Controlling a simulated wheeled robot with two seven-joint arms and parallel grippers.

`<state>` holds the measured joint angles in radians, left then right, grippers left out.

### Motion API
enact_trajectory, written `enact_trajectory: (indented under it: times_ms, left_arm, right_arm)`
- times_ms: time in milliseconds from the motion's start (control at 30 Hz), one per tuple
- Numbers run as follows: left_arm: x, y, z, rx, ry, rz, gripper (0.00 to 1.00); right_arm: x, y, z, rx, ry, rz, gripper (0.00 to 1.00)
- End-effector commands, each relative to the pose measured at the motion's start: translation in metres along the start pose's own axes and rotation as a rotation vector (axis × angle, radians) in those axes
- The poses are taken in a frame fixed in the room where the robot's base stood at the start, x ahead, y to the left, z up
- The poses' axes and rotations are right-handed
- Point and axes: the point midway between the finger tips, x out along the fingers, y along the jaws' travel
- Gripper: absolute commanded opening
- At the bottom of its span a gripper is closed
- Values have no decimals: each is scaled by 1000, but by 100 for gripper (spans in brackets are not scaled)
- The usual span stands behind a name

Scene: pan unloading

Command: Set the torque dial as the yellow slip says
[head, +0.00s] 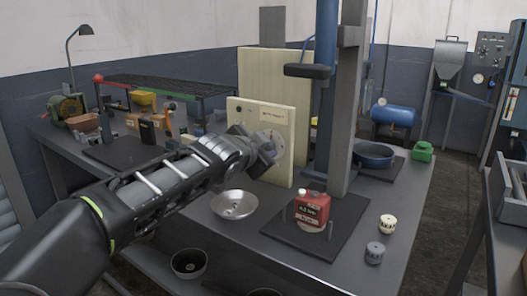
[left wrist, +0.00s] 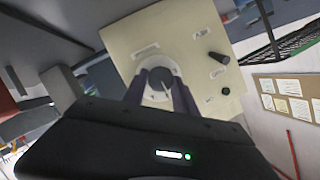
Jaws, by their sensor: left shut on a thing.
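The torque dial (left wrist: 160,84) is a round pale knob with a dark mark on a cream panel (left wrist: 130,42). In the left wrist view my left gripper (left wrist: 160,92) has a finger on each side of it and is shut on it. In the head view the gripper (head: 268,148) is at the cream panel (head: 245,110), beside a pale round dial face (head: 272,136). The dial's setting is too small to read. My right gripper is not in view.
A metal bowl (head: 234,204) stands below my left arm. A red labelled box (head: 313,207) stands on a black mat (head: 285,238), near a grey post (head: 345,100). Two small round parts lie right of it. A black knob (left wrist: 218,58) is also on the panel.

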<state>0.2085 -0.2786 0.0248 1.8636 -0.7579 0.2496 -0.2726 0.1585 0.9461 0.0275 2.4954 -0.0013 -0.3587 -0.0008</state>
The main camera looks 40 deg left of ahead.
Motion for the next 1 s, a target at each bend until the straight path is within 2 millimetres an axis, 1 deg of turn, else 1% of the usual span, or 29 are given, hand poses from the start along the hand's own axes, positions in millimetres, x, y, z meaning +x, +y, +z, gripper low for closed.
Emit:
enact_trajectory:
  times_ms: [167,200,433,667,767,867,1000]
  left_arm:
    - [0,-1,0,0,1,-2,0]
    - [0,-1,0,0,1,-2,36]
    - [0,0,0,0,0,-1,55]
    - [0,0,0,0,0,0,55]
    - [-3,0,0,0,0,0,55]
    - [-12,-1,0,0,1,-1,55]
    - [-33,-2,-1,-2,3,-3,55]
  right_arm:
    - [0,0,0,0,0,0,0]
    - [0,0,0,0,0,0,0]
    - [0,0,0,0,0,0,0]
    - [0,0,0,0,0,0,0]
    - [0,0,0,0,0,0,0]
    - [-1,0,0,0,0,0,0]
    - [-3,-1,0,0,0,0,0]
